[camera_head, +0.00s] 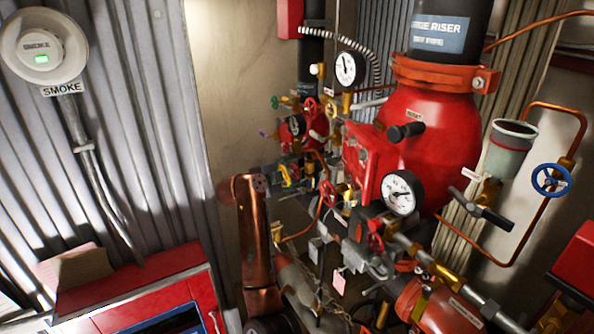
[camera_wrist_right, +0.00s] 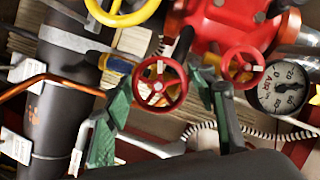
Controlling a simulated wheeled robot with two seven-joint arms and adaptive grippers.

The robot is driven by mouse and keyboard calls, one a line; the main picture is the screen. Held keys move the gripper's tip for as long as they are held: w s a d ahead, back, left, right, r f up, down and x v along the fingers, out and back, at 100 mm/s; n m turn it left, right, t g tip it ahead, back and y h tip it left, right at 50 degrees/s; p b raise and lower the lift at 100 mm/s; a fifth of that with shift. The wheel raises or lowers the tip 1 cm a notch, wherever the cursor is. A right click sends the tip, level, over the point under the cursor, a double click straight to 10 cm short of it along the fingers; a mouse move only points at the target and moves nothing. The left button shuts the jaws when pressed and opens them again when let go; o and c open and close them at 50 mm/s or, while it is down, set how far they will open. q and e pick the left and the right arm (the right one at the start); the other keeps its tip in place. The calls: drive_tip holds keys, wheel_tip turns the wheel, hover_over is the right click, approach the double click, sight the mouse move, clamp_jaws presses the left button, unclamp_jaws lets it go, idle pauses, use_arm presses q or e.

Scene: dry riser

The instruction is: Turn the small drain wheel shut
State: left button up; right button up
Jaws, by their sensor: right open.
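Several small handwheels show, and I cannot tell for sure which is the drain wheel. In the right wrist view a spoked red wheel (camera_wrist_right: 161,86) lies between the fingertips of my right gripper (camera_wrist_right: 163,100). The green fingers are spread apart, one on each side of the wheel; contact cannot be told. A second red wheel (camera_wrist_right: 243,67) sits to its right, and a yellow wheel (camera_wrist_right: 122,8) is at the top left. In the head view my right gripper (camera_head: 290,168) is small among the pipework, close to the yellow wheel (camera_head: 289,176). My left gripper is not in view.
A large red riser valve (camera_head: 428,140) with a white gauge (camera_head: 400,192) stands to the right. A blue wheel (camera_head: 551,180) is at the far right. A red cabinet (camera_head: 130,292) is at the lower left. Pipes and valves crowd the gripper closely.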

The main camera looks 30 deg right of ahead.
drive_tip(key=c, duration=0.9)
drive_tip(key=m+b, duration=0.1)
drive_tip(key=m+t+b, duration=0.1)
drive_tip(key=b, duration=0.1)
drive_tip(key=shift+f+m+h, duration=0.2)
drive_tip(key=shift+m+h, duration=0.1)
drive_tip(key=shift+m, duration=0.1)
drive_tip(key=shift+r+m+t+h+b, duration=0.1)
drive_tip(key=shift+m+t+h+b, duration=0.45)
drive_tip(key=shift+m+b, duration=0.8)
drive_tip(key=shift+m, duration=0.25)
drive_tip(key=o, duration=0.9)
